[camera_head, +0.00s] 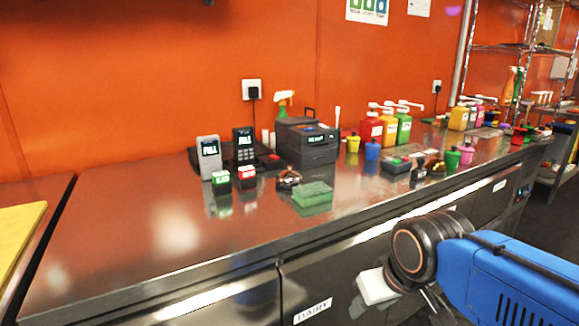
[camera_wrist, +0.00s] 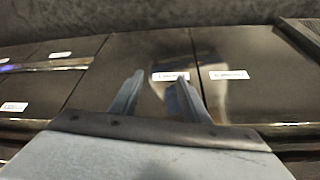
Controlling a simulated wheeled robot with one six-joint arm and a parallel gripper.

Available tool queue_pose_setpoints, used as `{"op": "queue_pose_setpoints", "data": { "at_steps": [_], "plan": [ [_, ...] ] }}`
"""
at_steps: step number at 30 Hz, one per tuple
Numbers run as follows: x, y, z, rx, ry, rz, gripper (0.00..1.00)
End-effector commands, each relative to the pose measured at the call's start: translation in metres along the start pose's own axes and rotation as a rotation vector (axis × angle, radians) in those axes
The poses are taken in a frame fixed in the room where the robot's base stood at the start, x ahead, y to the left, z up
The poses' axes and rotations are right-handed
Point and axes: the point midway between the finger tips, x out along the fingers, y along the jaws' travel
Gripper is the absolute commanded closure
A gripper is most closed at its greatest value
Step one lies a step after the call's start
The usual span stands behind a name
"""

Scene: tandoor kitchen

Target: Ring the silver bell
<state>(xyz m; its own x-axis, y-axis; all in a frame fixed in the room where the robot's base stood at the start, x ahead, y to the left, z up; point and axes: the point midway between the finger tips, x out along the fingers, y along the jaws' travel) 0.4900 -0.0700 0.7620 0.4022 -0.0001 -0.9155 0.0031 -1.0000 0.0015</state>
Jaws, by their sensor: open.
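A small rounded, shiny object that looks like the silver bell (camera_head: 288,178) stands on the steel counter (camera_head: 150,225) in the head view, left of a green sponge (camera_head: 313,194). Its details are too small to make out. My gripper (camera_wrist: 156,92) is open and empty in the wrist view, with its two fingers apart in front of labelled drawer fronts. In the head view my arm is at the lower right, in front of the counter and below its top. The gripper is well away from the bell, and its fingers are mostly hidden there.
A dark printer (camera_head: 307,142) stands behind the bell. Sauce pumps and bottles (camera_head: 388,128) crowd the right. The counter's left part is clear.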

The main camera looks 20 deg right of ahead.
Motion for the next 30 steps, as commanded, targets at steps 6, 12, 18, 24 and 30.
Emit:
{"op": "queue_pose_setpoints", "data": {
  "at_steps": [6, 12, 18, 24, 30],
  "plan": [
    [0.0000, 0.0000, 0.0000, 0.000, 0.000, 0.000, 1.00],
    [0.0000, 0.0000, 0.0000, 0.000, 0.000, 0.000, 1.00],
    [0.0000, 0.0000, 0.0000, 0.000, 0.000, 0.000, 1.00],
    [0.0000, 0.0000, 0.0000, 0.000, 0.000, 0.000, 1.00],
    [0.0000, 0.0000, 0.0000, 0.000, 0.000, 0.000, 1.00]
  ]
}}
